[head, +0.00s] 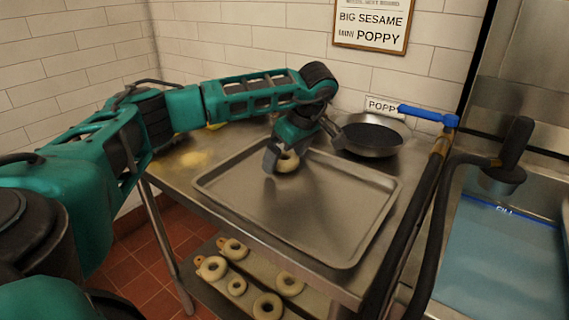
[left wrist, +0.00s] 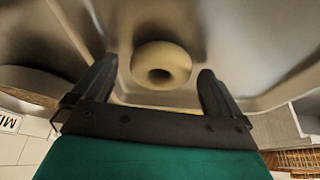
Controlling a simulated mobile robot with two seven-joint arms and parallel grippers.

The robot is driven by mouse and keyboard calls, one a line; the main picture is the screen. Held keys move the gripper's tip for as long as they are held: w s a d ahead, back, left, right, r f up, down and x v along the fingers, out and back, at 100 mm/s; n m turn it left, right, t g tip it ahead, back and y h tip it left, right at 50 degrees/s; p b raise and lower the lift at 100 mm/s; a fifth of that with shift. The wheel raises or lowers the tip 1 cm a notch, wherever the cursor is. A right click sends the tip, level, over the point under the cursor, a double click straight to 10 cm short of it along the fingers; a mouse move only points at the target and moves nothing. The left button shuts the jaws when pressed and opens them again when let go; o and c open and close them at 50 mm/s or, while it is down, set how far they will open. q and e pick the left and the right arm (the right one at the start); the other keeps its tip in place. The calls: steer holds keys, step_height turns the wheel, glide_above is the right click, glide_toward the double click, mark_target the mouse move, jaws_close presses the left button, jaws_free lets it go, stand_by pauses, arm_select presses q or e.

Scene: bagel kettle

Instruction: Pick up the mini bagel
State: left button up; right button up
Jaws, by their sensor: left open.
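A small pale bagel (head: 288,161) lies on the metal tray (head: 300,225), near its far edge. It also shows in the left wrist view (left wrist: 161,65), with its hole facing the camera. My left gripper (head: 279,160) is over the bagel, reaching down from the arm. In the left wrist view its two open fingers (left wrist: 158,80) stand one on each side of the bagel, with visible gaps between. In the head view a finger partly hides the bagel. My right gripper is not visible.
A bowl of dark seeds (head: 373,137) stands behind the tray, by a POPPY label (head: 384,106). A hose with a blue handle (head: 428,114) hangs at the right, by a blue water basin (head: 500,260). Several bagels (head: 267,305) lie on a lower shelf. The tray's front is empty.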

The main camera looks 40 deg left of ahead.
arm_select(q)
steer(key=shift+f, duration=0.1)
steer(key=c, duration=1.1)
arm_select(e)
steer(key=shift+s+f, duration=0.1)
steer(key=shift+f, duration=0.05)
arm_select(q)
step_height(320, 180, up, 20)
steer(key=p, duration=0.6)
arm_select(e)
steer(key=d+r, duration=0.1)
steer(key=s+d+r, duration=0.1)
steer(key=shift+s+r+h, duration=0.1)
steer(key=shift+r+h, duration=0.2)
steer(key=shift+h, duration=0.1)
